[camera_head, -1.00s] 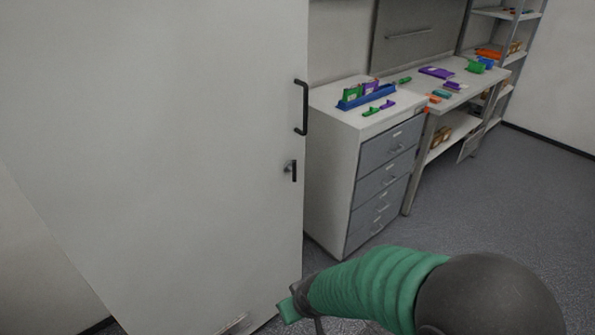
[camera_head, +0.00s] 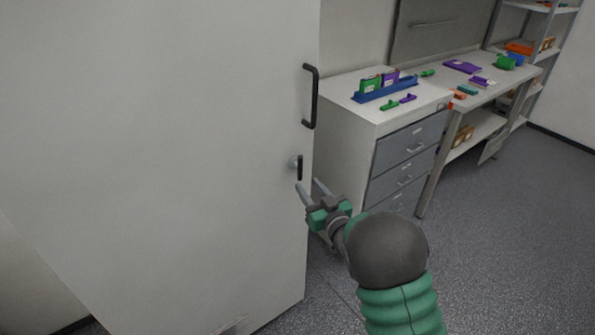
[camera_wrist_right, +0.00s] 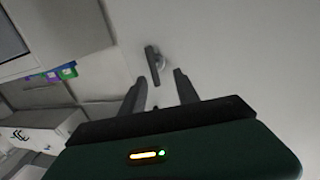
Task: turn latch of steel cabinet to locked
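The steel cabinet (camera_head: 170,150) is a tall light-grey door face filling the left of the head view. Its latch (camera_head: 299,168) is a small dark lever on a round light base near the door's right edge, hanging about vertical below the black bar handle (camera_head: 312,96). My right gripper (camera_head: 308,187) is just below the latch with its fingers parted. In the right wrist view the latch (camera_wrist_right: 153,65) lies just beyond the two open fingertips (camera_wrist_right: 160,76), with nothing between them. Contact does not show. My left gripper is in neither view.
A drawer cabinet (camera_head: 345,150) stands right of the steel cabinet, with a blue tray (camera_head: 385,90) and small coloured parts on top. A workbench (camera_head: 490,85) and shelves (camera_head: 535,40) stand farther right. Grey floor (camera_head: 500,240) at the right is free.

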